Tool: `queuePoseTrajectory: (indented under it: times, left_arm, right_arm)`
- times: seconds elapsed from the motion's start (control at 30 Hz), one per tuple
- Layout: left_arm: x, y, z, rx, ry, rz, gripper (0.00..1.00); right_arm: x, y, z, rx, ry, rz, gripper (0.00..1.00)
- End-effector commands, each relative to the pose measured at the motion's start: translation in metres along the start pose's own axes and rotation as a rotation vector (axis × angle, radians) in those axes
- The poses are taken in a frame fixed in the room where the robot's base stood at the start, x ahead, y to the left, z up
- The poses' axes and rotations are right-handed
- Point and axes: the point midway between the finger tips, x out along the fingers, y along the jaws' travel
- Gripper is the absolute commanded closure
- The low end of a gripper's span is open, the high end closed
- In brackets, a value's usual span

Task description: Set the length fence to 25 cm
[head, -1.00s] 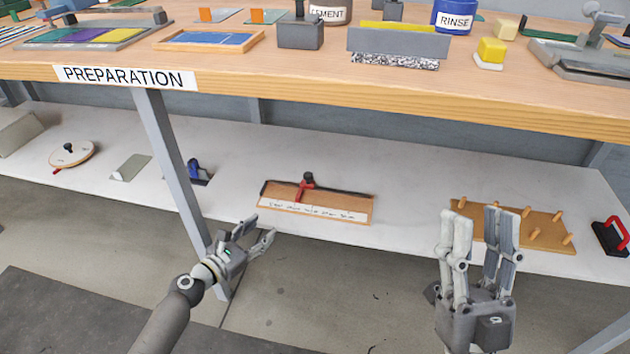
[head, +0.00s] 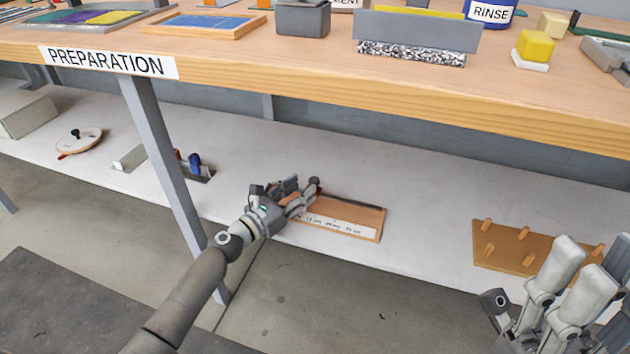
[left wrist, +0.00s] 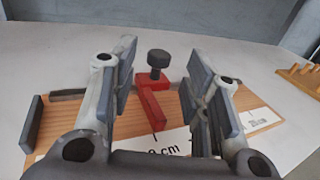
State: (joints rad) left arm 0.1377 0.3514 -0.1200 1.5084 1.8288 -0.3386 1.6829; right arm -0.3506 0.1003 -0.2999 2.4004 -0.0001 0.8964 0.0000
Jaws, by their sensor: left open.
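The length fence is a red slider (left wrist: 152,104) with a black knob (left wrist: 158,60) on a wooden board (head: 367,211) on the lower shelf. In the left wrist view it stands between my left gripper's open fingers (left wrist: 165,85), with a gap on each side. A white scale strip (head: 340,224) runs along the board's front; a mark ending in "0 cm" is partly readable by the slider. In the head view my left gripper (head: 302,190) is over the board's left part and hides most of the slider. My right gripper (head: 592,262) is at the lower right, open and empty.
A pegged wooden board (head: 508,250) lies on the shelf (head: 420,190) to the right. A table leg (head: 160,150) stands left of my left arm. The workbench top (head: 320,60) overhangs the shelf. The shelf between the two boards is clear.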

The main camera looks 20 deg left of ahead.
Motion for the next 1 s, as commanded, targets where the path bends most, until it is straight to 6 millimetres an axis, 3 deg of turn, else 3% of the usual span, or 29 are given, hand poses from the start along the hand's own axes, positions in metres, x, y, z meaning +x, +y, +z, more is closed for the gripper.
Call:
queuePoseTrajectory:
  times: [0.1, 0.33, 0.77, 1.0]
  left_arm:
    - [0.022, 0.0, -0.001, 0.001, -0.002, 0.0, 0.57]
    - [0.049, 0.0, -0.001, 0.0, -0.001, 0.001, 0.57]
    - [0.059, 0.0, 0.0, 0.001, 0.0, 0.001, 0.57]
    - [0.058, 0.0, 0.0, 0.001, 0.0, 0.001, 0.84]
  right_arm:
    - [-0.007, 0.0, 0.001, 0.001, 0.005, 0.0, 0.6]
    - [-0.013, 0.0, 0.002, 0.001, 0.004, 0.0, 0.6]
    - [-0.015, 0.0, 0.003, 0.001, 0.004, 0.0, 0.6]
    - [-0.015, 0.0, 0.003, 0.001, 0.003, 0.0, 0.6]
